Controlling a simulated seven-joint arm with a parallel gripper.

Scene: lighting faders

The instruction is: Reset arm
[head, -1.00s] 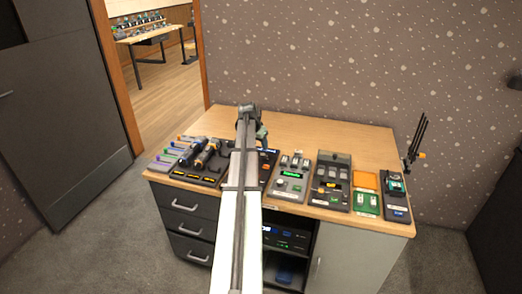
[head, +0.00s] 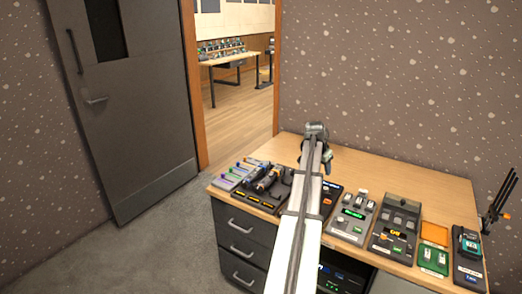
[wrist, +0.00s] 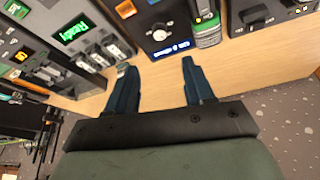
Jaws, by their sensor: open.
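My arm reaches out over the wooden desk (head: 400,171) in the head view, and its end hides part of the panels behind it. In the wrist view my gripper (wrist: 156,75) is open, with its two blue fingers apart and nothing between them. The fingers point at the desk edge and a dark blue panel (wrist: 165,45) with a round knob. A grey fader panel (wrist: 75,35) with a green lit display lies left of the fingers. It also shows in the head view (head: 352,215), right of my arm.
A fader box (head: 396,225), a green and orange panel (head: 434,247) and a dark teal-topped unit (head: 468,257) line the front right. A panel with coloured faders (head: 233,175) is at the left. A black pronged stand (head: 497,205) is at the right edge. The desk's back is clear.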

